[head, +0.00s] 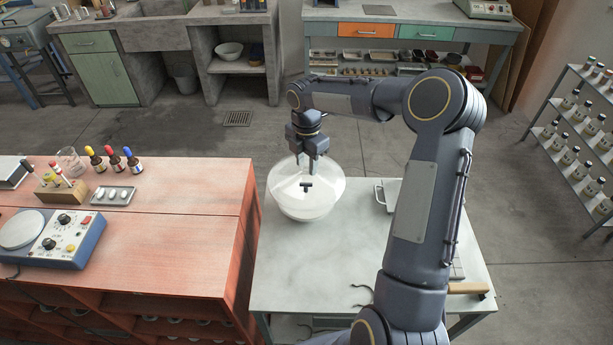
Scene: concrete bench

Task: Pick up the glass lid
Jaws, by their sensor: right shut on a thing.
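The glass lid (289,186) is a pale, see-through round piece with a dark T-shaped knob near its middle. It shows at the white bowl-like shape (306,212) on the grey bench, near its left back corner. Where the lid ends and the shape below begins is hard to tell. My right gripper (306,162) points down at the far edge of the lid, behind the knob. Its fingers are shut on the lid's edge, and the knob is apart from them. Whether the lid is lifted is not clear. My left gripper is out of view.
A metal tray (381,196) lies right of the bowl, partly behind my right arm. A wooden-handled tool (467,288) lies at the bench's right front. The red table (190,235) at left holds dropper bottles and a blue device (62,240). The bench's front left is mostly clear.

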